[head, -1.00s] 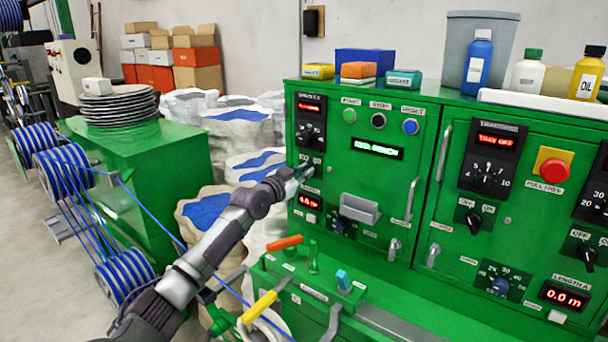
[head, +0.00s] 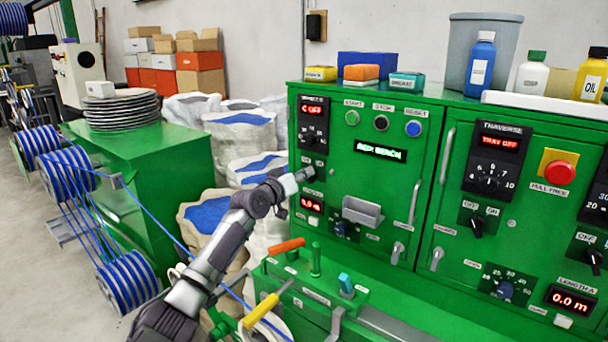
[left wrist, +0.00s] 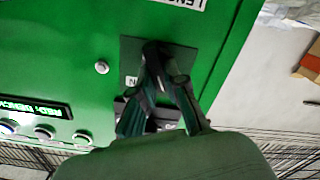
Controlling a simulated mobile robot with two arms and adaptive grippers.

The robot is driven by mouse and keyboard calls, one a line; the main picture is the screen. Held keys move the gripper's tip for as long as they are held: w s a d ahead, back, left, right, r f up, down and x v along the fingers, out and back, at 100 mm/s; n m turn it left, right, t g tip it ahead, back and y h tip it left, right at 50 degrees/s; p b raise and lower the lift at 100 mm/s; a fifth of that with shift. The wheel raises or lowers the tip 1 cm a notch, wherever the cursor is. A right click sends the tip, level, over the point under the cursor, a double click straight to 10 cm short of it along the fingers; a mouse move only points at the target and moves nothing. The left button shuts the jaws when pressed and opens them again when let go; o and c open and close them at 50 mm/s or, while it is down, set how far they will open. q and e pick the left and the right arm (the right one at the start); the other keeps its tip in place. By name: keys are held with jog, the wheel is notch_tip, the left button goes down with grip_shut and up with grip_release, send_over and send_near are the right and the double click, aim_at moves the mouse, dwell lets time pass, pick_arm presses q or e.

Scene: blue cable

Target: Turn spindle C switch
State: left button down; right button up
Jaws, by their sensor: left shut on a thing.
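The spindle C switch sits on a small dark plate (head: 320,172) at the left edge of the green cabinet, below a red display (head: 312,110) that reads "C OFF". My left gripper (head: 308,173) reaches this plate from the left and is shut on the switch knob. In the left wrist view the gripper fingers (left wrist: 158,60) come together over the dark plate (left wrist: 130,58). They hide the knob, so its angle cannot be told. Part of an "N" label shows beside the fingers. My right gripper is in neither view.
A grey bin handle (head: 362,212) and a lower dial (head: 345,229) are right of and below the switch. White sacks (head: 240,130) and blue cable reels (head: 128,280) are to the left.

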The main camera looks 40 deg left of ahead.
pick_arm(q)
jog(key=shift+r+n, duration=0.1)
jog(key=shift+n, duration=0.3)
jog(key=c, duration=1.3)
grip_release()
jog(key=shift+o, duration=0.5)
jog(key=shift+w, duration=0.15)
jog(key=s+d, duration=0.1)
jog(key=s, duration=1.1)
jog(key=shift+d+f, duration=0.1)
jog(key=shift+f, duration=0.1)
